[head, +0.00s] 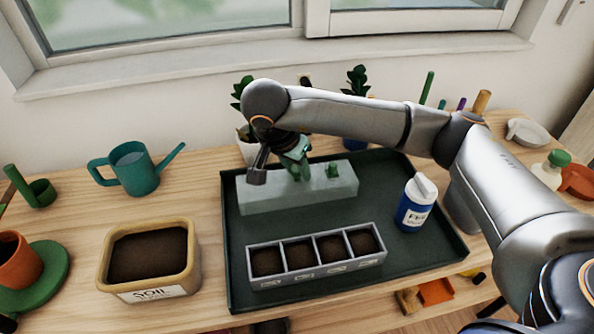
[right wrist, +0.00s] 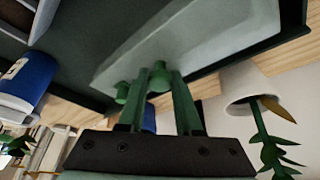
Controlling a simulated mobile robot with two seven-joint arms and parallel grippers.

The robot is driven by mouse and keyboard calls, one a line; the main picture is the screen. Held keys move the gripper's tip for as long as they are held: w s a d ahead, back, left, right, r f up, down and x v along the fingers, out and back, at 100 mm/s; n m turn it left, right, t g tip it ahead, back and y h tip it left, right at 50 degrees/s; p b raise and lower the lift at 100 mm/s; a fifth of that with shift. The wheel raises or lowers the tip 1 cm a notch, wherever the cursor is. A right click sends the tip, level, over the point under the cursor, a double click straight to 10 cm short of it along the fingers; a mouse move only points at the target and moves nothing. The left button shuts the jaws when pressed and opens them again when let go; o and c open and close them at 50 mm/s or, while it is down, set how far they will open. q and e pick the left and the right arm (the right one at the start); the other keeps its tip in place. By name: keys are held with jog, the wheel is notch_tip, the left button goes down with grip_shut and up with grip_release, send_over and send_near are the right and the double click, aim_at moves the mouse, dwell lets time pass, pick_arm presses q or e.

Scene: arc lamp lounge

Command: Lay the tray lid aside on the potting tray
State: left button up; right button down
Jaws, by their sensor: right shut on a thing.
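The tray lid (head: 265,199) is a long pale, translucent green block with green knobs. It is over the back left of the dark potting tray (head: 410,246), behind the seed tray (head: 316,284). I cannot tell whether it touches the potting tray. My right gripper (head: 299,174) comes down over the lid's middle. In the right wrist view my right gripper (right wrist: 160,78) has its green fingers shut on one of the lid's knobs; the lid (right wrist: 190,38) shows beyond them. The seed tray stands uncovered at the front, its cells full of soil. My left gripper is not in view.
A blue and white bottle (head: 415,205) stands on the potting tray's right side. A soil tub (head: 150,255) and teal watering can (head: 133,168) stand to its left. Potted plants (head: 247,145) stand close behind. The tray's middle right is bare.

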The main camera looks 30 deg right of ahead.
jog(key=shift+f, duration=0.45)
jog(key=shift+f, duration=0.2)
jog(key=c, duration=0.6)
grip_release()
jog(key=shift+r, duration=0.15)
